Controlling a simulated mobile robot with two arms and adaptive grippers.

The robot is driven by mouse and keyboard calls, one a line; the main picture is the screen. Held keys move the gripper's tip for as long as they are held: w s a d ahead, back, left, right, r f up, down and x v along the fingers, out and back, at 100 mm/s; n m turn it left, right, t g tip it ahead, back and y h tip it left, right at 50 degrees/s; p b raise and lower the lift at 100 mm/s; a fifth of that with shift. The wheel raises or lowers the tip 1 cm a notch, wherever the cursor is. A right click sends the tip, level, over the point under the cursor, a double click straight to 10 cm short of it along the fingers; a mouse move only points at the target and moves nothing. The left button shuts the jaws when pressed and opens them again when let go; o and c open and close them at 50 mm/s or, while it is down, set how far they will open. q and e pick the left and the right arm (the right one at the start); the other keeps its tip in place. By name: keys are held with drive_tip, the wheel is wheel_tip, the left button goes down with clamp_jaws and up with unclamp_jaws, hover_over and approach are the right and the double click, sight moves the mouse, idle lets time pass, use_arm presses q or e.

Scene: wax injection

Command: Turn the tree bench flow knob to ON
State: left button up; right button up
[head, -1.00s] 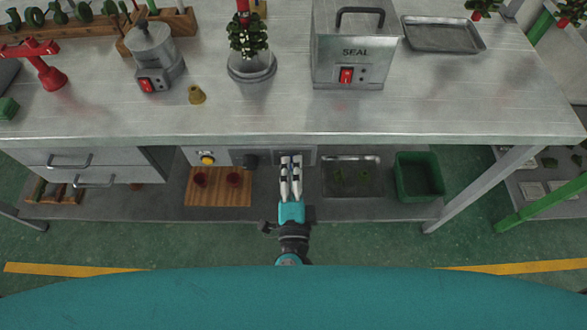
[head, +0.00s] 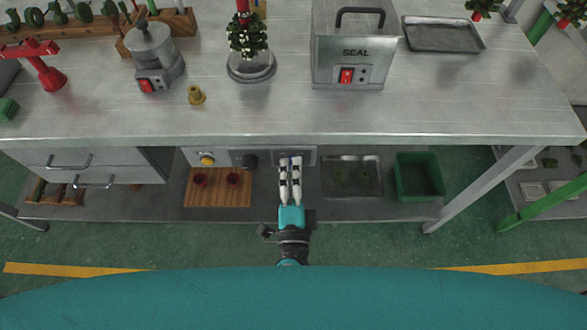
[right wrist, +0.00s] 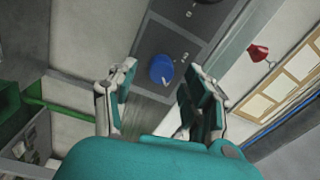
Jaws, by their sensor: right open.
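In the right wrist view a round blue knob (right wrist: 161,68) stands on a dark grey panel (right wrist: 172,38). My right gripper (head: 290,158) reaches up to this panel with its fingers open. In the right wrist view the blue knob appears between the two spread fingers; contact cannot be told. The knob's markings are not readable. My left gripper is not in view.
The bench top (head: 300,120) overhangs the panel. Below it are a wooden board (head: 218,200) with two red cups, a metal tray (head: 352,196) and a green bin (head: 419,177). Drawers (head: 85,172) are at the left. A SEAL machine (head: 352,58) stands above.

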drive_tip(key=s, duration=1.1)
drive_tip(key=shift+f, duration=0.25)
drive_tip(key=shift+s, duration=0.1)
